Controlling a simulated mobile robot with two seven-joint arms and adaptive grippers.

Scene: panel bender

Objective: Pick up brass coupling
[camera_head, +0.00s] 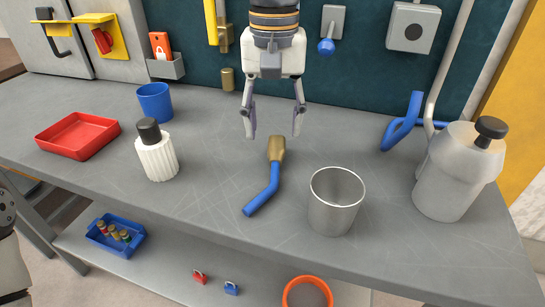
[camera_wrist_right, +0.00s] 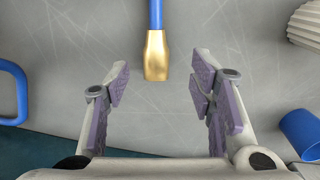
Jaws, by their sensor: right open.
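A brass coupling (camera_head: 277,149) sits on the end of a short bent blue tube (camera_head: 262,192) lying on the grey workbench. In the right wrist view the brass coupling (camera_wrist_right: 156,56) lies just beyond the fingertips, roughly midway between them, with the blue tube (camera_wrist_right: 156,14) running away from it. My right gripper (camera_head: 273,131) points down over the bench near the brass end, open and empty; its fingers also show in the wrist view (camera_wrist_right: 160,82). It does not touch the coupling.
A metal cup (camera_head: 335,203) stands right of the tube, and a white ribbed bottle (camera_head: 157,155) to its left. A small brass cylinder (camera_head: 228,79) stands at the back. A blue cup (camera_head: 155,102), red tray (camera_head: 78,136) and grey canister (camera_head: 452,180) stand farther out.

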